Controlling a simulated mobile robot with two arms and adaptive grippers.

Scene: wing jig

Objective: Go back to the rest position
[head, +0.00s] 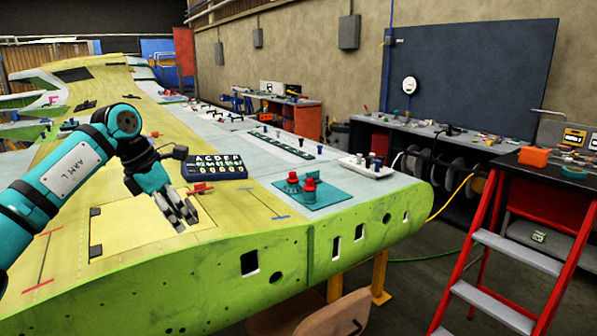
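My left gripper (184,222) hangs over the yellow-green wing panel (130,235), near its front edge. Its arm comes in from the left. I see nothing held between its fingers, but from this angle I cannot tell how far apart they are. It is to the left of the teal plate with red knobs and in front of the dark lettered block. My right gripper is not in view.
A dark lettered block (216,166), a teal plate (309,194) with red knobs and a white tray (366,167) rest on the wing. A red stepladder (484,235) stands at the right. A workbench (440,134) lines the wall. Grey floor shows between wing and ladder.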

